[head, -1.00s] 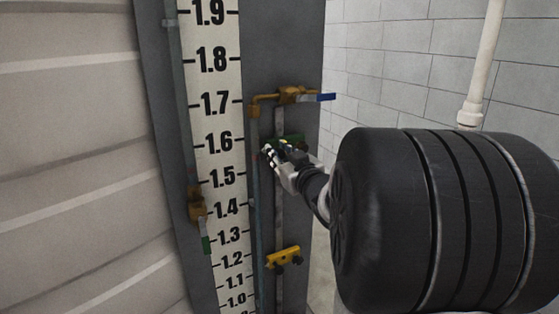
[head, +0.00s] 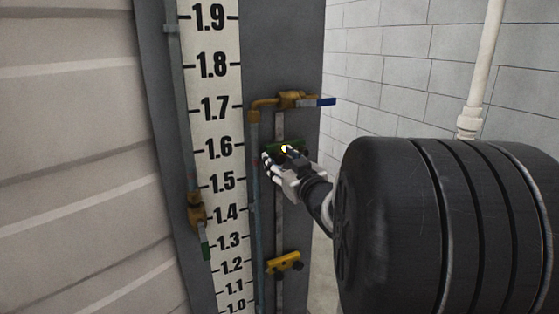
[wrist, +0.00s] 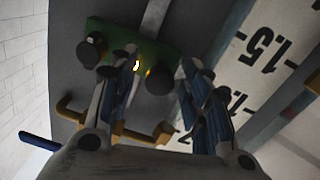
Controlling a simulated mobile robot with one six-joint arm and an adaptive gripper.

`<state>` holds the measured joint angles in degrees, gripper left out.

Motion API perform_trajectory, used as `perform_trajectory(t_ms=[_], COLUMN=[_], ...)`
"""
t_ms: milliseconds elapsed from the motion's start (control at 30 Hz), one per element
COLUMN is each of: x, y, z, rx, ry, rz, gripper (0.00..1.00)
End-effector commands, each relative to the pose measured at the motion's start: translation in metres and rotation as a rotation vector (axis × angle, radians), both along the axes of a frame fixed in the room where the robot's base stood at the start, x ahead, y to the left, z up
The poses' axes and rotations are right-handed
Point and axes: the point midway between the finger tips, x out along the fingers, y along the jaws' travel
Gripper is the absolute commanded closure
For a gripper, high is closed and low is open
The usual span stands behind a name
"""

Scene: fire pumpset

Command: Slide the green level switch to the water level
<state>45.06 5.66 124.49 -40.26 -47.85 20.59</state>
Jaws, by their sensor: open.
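The green level switch (head: 291,144) sits on the vertical rail beside the scale, near the 1.6 mark. In the wrist view the green switch (wrist: 132,47) has dark round knobs and a small yellow light spot. My gripper (head: 277,158) is at the switch, its fingers partly covering it in the head view. In the wrist view my gripper (wrist: 165,75) is open, with one dark knob showing between its fingertips. I cannot tell whether the fingers touch it. The water level is hard to make out in the gauge tube (head: 254,190).
A yellow switch (head: 284,262) sits lower on the same rail. A brass valve with a blue handle (head: 318,101) is above the gripper. The scale board (head: 213,90) stands to the left, with a green-handled valve (head: 203,225) beyond it. A white pipe (head: 486,60) runs at right.

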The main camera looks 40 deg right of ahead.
Motion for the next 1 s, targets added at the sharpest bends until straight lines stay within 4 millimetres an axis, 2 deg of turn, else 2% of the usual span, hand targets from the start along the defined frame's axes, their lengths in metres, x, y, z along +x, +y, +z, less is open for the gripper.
perform_trajectory(t_ms=[300, 500, 700, 1000], x=[-0.064, -0.094, -0.105, -0.105], y=[0.017, 0.027, 0.032, 0.032], z=[0.001, 0.001, 0.000, 0.000], rx=[-0.002, -0.002, 0.000, -0.002], ry=[-0.003, -0.002, -0.001, 0.000], rz=[-0.006, -0.003, 0.000, 0.001], gripper=[0.56, 0.56, 0.56, 0.56])
